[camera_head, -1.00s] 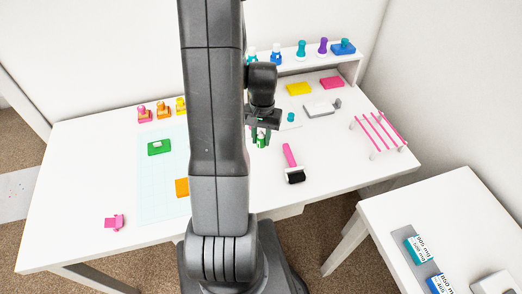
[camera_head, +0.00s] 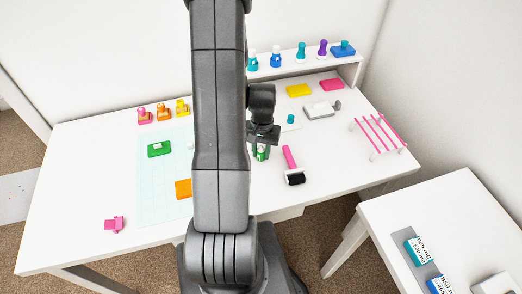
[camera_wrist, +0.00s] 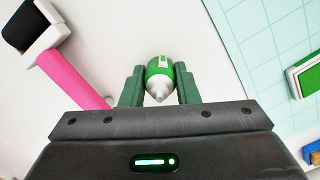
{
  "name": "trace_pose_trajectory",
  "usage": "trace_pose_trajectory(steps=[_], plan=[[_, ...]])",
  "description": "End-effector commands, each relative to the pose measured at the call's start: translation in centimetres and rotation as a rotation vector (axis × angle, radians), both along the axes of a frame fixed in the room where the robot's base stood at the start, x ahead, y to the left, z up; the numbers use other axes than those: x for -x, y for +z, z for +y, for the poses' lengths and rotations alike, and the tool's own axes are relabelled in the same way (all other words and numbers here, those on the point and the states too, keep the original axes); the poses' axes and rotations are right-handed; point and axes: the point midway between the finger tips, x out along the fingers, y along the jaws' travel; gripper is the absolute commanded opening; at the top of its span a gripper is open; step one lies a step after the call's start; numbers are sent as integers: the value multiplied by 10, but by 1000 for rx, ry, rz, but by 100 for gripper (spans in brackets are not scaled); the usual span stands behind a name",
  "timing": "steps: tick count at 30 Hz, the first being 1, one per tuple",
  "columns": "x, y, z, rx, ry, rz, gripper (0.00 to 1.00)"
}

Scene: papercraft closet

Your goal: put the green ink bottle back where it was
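The green ink bottle (camera_head: 262,154) is between the fingers of my gripper (camera_head: 262,147), over the table right of my arm. In the wrist view, the green bottle (camera_wrist: 159,68) has a white label and a grey tip pointing toward the camera. The dark green fingers of my gripper (camera_wrist: 159,84) are closed against its sides. Whether its base touches the table is hard to tell. My arm hides part of the table and the shelf's left part.
A pink-handled black roller (camera_head: 293,176) lies just right of the bottle. A raised shelf (camera_head: 350,66) at the back bears several coloured items. A pink rack (camera_head: 378,133) stands right. A green ink pad (camera_head: 159,148) lies on the pale cutting mat (camera_head: 160,185) at left.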

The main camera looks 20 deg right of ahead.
Motion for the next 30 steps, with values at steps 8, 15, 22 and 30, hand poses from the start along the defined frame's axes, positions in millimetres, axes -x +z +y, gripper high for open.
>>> trace_pose_trajectory(steps=[8, 15, 22, 30], plan=[[0, 0, 0, 0, 0, 0, 48], [-1, 7, 0, 0, 0, -1, 48], [-5, 41, -3, 2, 0, -6, 48], [-10, 93, -6, 2, 0, -6, 48]])
